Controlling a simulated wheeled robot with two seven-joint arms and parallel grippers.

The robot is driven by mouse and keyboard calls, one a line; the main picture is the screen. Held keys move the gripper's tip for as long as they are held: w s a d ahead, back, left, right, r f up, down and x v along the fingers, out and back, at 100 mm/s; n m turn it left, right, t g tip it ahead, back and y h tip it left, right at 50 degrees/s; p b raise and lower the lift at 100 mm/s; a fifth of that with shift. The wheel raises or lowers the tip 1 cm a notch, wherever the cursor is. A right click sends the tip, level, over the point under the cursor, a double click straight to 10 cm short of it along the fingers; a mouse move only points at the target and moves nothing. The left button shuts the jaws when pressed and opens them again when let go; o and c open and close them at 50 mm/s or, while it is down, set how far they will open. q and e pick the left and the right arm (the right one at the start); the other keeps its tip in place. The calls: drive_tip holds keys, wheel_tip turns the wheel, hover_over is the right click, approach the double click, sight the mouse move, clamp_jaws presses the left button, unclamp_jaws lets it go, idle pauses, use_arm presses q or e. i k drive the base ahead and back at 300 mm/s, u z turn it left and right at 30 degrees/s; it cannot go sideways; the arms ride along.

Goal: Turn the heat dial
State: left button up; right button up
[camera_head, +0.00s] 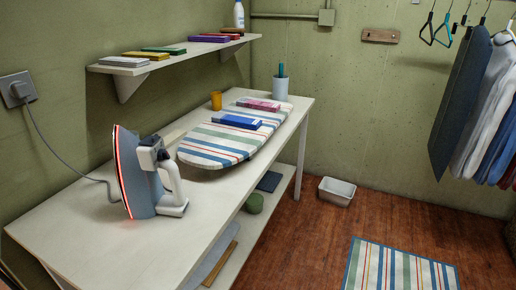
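A blue-grey iron (138,180) stands upright on its heel on the white table (110,245), near the table's front left. Its soleplate edge glows red on the left side. Its pale handle (172,180) faces right. A dark round part near the top of the body (150,155) may be the heat dial; it is too small to tell its setting. The cord (60,160) runs from the iron to a wall socket (17,90). Neither of my grippers shows in the head view.
A striped ironing board (205,150) lies on the table behind the iron, with blue (238,122) and pink (258,105) boxes on it. A wall shelf (125,69) hangs above. The tabletop in front of the iron is clear. Clothes (462,95) hang at right.

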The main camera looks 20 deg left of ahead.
sight(162, 154)
drive_tip(key=z, duration=0.3)
drive_tip(key=k, duration=0.75)
drive_tip(key=u, duration=1.25)
drive_tip(key=i, duration=0.25)
drive_tip(key=u, duration=0.05)
